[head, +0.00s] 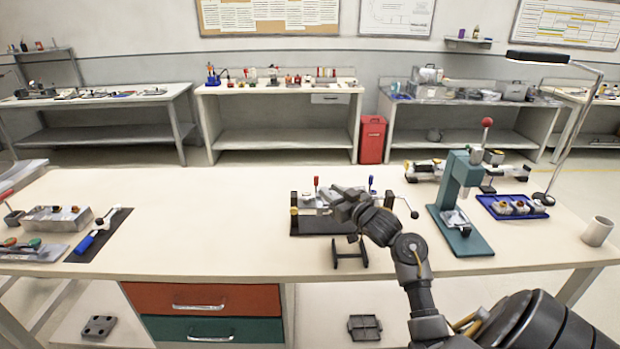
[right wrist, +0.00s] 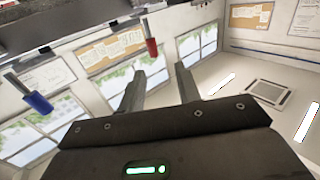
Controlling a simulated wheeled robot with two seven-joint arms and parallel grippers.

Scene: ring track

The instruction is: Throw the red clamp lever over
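The red clamp lever (head: 316,184) stands upright, handle up, on the left part of a clamp fixture (head: 308,226) on the front bench. A blue lever (head: 371,182) stands upright at the right of the same fixture. My right gripper (head: 343,196) is over the fixture between the two levers and hides its middle. In the right wrist view its two fingers (right wrist: 158,84) are spread with nothing between them. There the red handle (right wrist: 151,46) shows beyond the fingertips and the blue handle (right wrist: 37,101) at the left. My left gripper is not in view.
A teal press (head: 462,205) stands right of the fixture, with a blue tray (head: 515,206) and a cup (head: 597,231) farther right. A small dark frame (head: 350,254) is at the front. The bench between is clear.

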